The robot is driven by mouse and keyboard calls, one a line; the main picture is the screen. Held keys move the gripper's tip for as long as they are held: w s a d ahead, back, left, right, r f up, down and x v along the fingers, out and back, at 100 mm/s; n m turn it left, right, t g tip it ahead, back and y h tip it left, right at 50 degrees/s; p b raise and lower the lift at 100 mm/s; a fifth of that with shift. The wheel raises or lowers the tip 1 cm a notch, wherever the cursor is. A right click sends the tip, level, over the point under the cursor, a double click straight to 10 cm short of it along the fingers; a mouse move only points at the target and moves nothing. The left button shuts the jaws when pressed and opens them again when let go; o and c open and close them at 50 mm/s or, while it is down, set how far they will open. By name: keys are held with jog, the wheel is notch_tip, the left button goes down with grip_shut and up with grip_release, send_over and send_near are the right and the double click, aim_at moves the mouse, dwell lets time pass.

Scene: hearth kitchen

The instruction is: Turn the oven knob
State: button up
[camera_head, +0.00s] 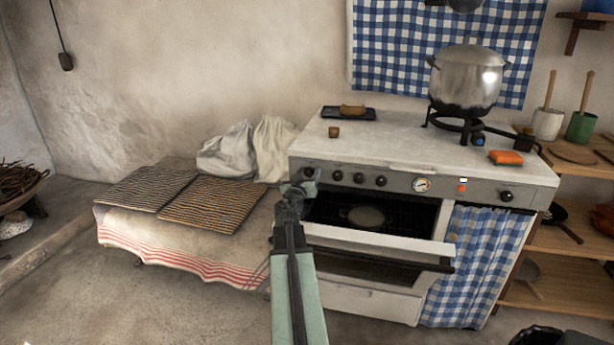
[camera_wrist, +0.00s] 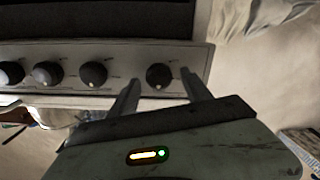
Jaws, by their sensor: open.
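The stove (camera_head: 470,184) has a grey front panel with a row of dark round knobs. The leftmost knob (camera_head: 308,172) is right by my gripper (camera_head: 292,190) in the head view. In the wrist view the end knob (camera_wrist: 158,76) shows between the tips of my open gripper (camera_wrist: 160,80). I cannot tell whether the fingers reach around it or stop short, and no contact is visible. More knobs (camera_wrist: 94,74) run to the left in the wrist view. A separate knob (camera_head: 506,196) sits at the panel's right end, past a round dial (camera_head: 421,184).
The oven door (camera_head: 380,246) hangs partly open below the panel, with a round dish (camera_head: 366,216) inside. A large pot (camera_head: 466,76) stands on a burner on top. A cloth-covered low bench (camera_head: 170,238) with woven mats lies left.

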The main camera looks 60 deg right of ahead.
grip_shut()
dwell(0.3)
jog(key=n, duration=0.6)
jog(key=shift+f+n, duration=0.1)
jog(key=shift+n, duration=0.3)
jog(key=n, duration=0.6)
jog(key=shift+w+f+n, duration=0.1)
jog(key=shift+n, duration=0.5)
grip_release()
jog(key=shift+a, duration=0.1)
